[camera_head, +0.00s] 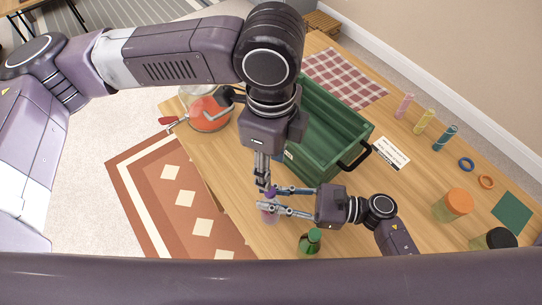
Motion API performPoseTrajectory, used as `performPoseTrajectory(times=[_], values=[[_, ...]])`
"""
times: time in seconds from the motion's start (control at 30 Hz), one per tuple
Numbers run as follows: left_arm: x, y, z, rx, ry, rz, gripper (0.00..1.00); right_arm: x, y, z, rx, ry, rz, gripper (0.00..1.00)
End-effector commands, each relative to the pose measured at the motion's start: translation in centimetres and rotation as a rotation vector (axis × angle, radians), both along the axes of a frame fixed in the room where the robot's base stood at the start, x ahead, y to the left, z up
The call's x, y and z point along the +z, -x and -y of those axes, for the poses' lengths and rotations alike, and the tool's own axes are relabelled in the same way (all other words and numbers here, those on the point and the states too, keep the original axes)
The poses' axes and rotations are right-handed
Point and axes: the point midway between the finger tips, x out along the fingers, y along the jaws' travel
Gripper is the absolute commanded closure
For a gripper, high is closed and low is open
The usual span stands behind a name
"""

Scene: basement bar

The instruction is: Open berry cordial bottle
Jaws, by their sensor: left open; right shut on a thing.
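A small bottle (268,212) with a pinkish body and a purple cap (271,192) stands near the table's front edge; I take it for the berry cordial bottle. My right gripper (268,202) comes in from the right and is shut on the bottle's body, below the cap. My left gripper (265,186) points down from above and is open, its fingertips at the cap. The fingers hide part of the bottle, and I cannot tell whether the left fingertips touch the cap.
A green crate (351,124) stands behind the grippers. A green bottle (310,242) stands close to my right gripper. An orange-lidded jar (455,203) and a black-lidded jar (496,240) are at right.

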Motion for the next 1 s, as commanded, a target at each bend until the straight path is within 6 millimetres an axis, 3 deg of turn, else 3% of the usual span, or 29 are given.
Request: performPoseTrajectory(times=[0.3,0.5,0.93,1.0], values=[[-6.2,0.1,-0.1,0.002,-0.002,-0.005,0.6,-0.2,0.1,0.0,0.001,0.004,-0.003,1.0],[-8.9,0.0,-0.1,0.003,-0.001,-0.003,0.6,-0.2,0.1,0.0,0.001,0.004,-0.003,1.0],[-10.0,0.0,0.0,0.003,0.0,0.0,0.6,-0.3,0.1,0.0,0.001,0.005,-0.003,1.0],[-10.0,0.0,0.0,0.003,0.0,0.0,0.65,-0.3,0.1,0.0,0.001,0.005,-0.003,1.0]])
